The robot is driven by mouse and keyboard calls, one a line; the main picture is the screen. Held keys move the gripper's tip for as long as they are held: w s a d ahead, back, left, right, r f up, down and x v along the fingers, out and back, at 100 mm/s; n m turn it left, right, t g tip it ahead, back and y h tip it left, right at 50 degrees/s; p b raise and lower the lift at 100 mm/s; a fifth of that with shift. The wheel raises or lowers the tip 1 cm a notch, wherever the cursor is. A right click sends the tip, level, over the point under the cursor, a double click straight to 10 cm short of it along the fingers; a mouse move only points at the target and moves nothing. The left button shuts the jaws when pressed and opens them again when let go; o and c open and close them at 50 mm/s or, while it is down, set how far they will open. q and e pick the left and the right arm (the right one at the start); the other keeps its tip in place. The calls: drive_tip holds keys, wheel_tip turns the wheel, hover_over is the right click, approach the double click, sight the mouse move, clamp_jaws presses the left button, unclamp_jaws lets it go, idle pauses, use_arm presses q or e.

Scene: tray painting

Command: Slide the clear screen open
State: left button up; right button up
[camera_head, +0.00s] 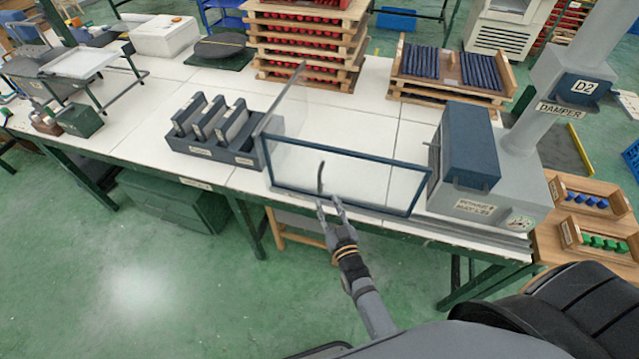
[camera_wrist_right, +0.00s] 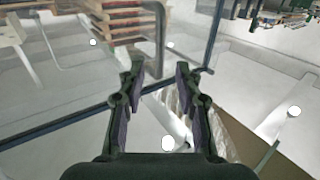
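The clear screen (camera_head: 380,177) is a glass pane in a dark blue frame, standing upright along the table's front edge. Its frame also shows in the wrist view (camera_wrist_right: 213,45). A grey bent handle (camera_head: 320,178) sits on the pane, towards its left side; it also shows in the wrist view (camera_wrist_right: 162,42). My right gripper (camera_head: 330,203) is in front of the pane, just below the handle. In the wrist view my right gripper (camera_wrist_right: 158,68) has its fingers apart, with the handle's lower end near the gap between the tips. Contact cannot be told. My left gripper is out of view.
A dark rack (camera_head: 215,145) with upright grey boxes stands left of the screen. A blue-grey machine (camera_head: 468,150) on a grey base stands to its right. A second clear panel (camera_head: 282,98) stands at the left end. White table behind the pane is bare.

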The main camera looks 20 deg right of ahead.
sight(320, 186)
drive_tip(key=w+b, duration=0.1)
drive_tip(key=w, duration=0.1)
drive_tip(key=w+b, duration=0.2)
drive_tip(key=w, duration=0.1)
drive_tip(key=w+b, duration=0.1)
drive_tip(key=w, duration=0.2)
drive_tip(key=shift+f, duration=0.3)
drive_tip(key=shift+w+r+b, duration=0.2)
drive_tip(key=shift+w+b, duration=0.1)
drive_tip(key=shift+w, duration=0.05)
clamp_jaws()
